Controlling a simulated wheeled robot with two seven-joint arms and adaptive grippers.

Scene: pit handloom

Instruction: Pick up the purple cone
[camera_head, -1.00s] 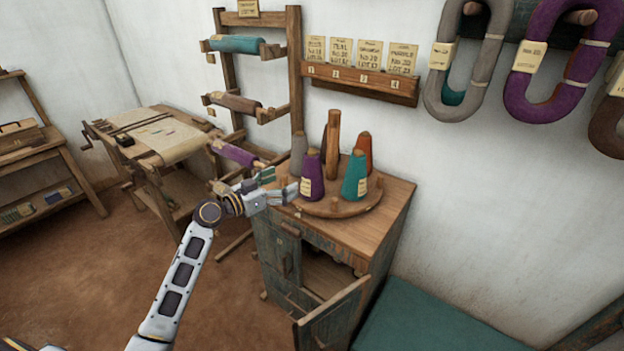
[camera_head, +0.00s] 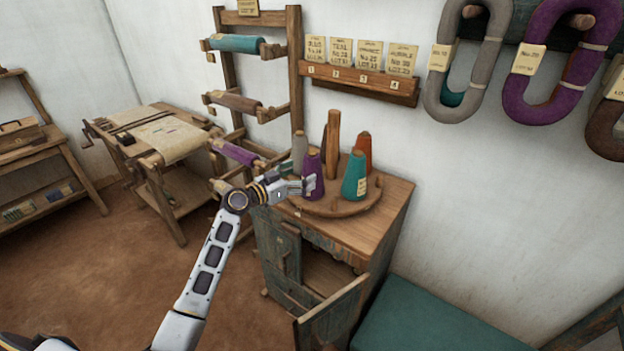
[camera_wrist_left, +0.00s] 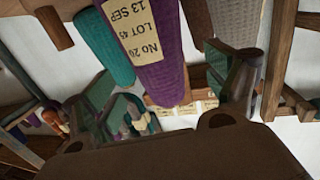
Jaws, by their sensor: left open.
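The purple cone (camera_head: 313,163) stands upright on a round wooden stand (camera_head: 345,208) on top of a cabinet, its lower part partly covered by my left gripper (camera_head: 300,184). In the left wrist view the purple cone (camera_wrist_left: 152,45), with a paper label, shows large between the two fingers of my open left gripper (camera_wrist_left: 172,84). I cannot tell whether either finger touches it. My right gripper is not in view.
The cabinet door (camera_head: 333,315) hangs open below. A wooden rack (camera_head: 232,95) stands behind left.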

